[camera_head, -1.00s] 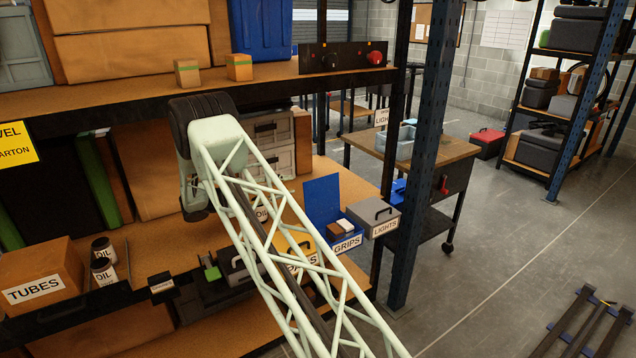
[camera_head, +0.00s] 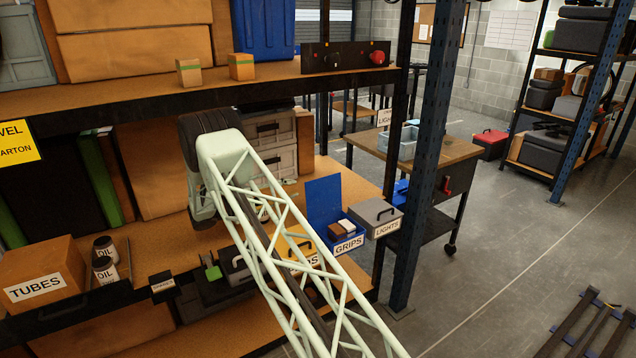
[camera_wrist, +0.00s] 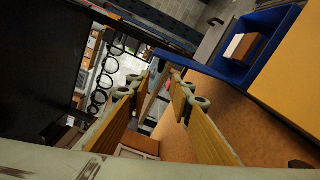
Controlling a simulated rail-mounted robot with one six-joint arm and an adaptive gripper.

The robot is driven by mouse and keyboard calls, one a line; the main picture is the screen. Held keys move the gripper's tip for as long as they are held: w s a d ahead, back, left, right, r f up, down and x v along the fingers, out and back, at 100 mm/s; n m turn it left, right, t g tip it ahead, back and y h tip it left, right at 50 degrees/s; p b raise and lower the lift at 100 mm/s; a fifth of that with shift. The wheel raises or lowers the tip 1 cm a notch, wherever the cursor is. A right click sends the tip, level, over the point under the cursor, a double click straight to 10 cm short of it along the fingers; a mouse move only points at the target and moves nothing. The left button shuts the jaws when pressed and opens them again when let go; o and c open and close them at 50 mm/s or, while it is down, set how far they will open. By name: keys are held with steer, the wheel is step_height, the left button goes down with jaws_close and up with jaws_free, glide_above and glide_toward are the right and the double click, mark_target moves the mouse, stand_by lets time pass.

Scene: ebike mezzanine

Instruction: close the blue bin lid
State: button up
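The blue bin (camera_head: 349,243), labelled GRIPS, stands on the lower shelf in the head view. Its blue lid (camera_head: 323,200) is open and stands upright at the bin's back left. Brown and white blocks show inside the bin. In the wrist view the blue bin (camera_wrist: 283,22) is at the upper right, with the lid (camera_wrist: 205,70) seen nearly edge-on as a blue band. My gripper (camera_wrist: 165,75) is open and empty, its fingertips near the lid's far end; I cannot tell whether they touch it. In the head view my arm hides the gripper.
A grey LIGHTS case (camera_head: 376,217) stands right of the bin, and a yellow bin (camera_head: 296,244) to its left. A blue rack post (camera_head: 430,150) rises to the right. The upper shelf (camera_head: 200,92) runs above. Bare shelf board lies behind the lid.

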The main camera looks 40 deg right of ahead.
mark_target(318, 181)
steer(key=d, duration=0.4)
steer(key=s+d+b, duration=0.1)
steer(key=d, duration=0.3)
steer(key=d+b, duration=0.1)
steer(key=d, duration=0.4)
steer(key=shift+s, duration=0.4)
steer(key=shift+c, duration=0.2)
jaws_close()
